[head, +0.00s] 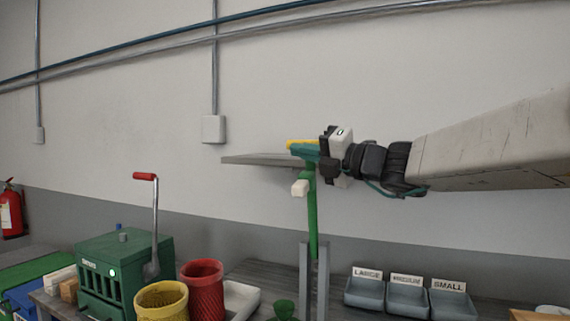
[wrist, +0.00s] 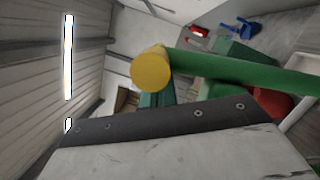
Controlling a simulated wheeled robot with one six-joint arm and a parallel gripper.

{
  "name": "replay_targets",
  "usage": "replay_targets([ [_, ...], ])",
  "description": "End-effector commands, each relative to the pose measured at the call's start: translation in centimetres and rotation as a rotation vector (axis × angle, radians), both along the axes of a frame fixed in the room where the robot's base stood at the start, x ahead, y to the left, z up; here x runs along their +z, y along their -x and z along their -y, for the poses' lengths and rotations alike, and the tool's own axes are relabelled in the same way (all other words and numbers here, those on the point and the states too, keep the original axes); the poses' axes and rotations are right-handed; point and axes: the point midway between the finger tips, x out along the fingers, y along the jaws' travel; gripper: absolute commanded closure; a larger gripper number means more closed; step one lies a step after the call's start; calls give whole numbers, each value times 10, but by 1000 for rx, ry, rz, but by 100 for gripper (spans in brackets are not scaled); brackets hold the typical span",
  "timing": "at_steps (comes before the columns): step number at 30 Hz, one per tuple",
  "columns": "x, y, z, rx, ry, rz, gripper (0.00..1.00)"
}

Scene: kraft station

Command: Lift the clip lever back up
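A green lever (head: 312,215) stands nearly upright between two grey posts and has a yellow handle (head: 301,142) at its top. In the wrist view the round end of the yellow handle (wrist: 149,68) faces me, with the green bar (wrist: 235,70) running off to the right. My gripper (head: 303,152) is at the lever's top, its teal fingers right by the yellow handle. One teal finger (wrist: 156,97) shows just below the handle in the wrist view. Whether the fingers are closed on the handle cannot be told; the contact is hidden.
A grey shelf (head: 255,159) is on the wall behind the gripper. A green machine (head: 110,265) with a red-handled crank (head: 155,215) stands left, near yellow (head: 161,301) and red (head: 203,290) bins. Grey labelled trays (head: 405,298) sit at right.

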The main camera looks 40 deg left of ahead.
Motion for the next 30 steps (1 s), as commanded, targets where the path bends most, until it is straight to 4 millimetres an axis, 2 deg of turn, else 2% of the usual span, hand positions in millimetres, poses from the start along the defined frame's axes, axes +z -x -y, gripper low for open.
replay_targets([
  [3, 3, -14, 0, -5, -2, 0, 100],
  [10, 7, -25, 0, -10, -3, 0, 100],
  [25, 10, -30, 4, -20, -7, 0, 100],
  [30, 9, -29, 21, -19, -6, 2, 100],
])
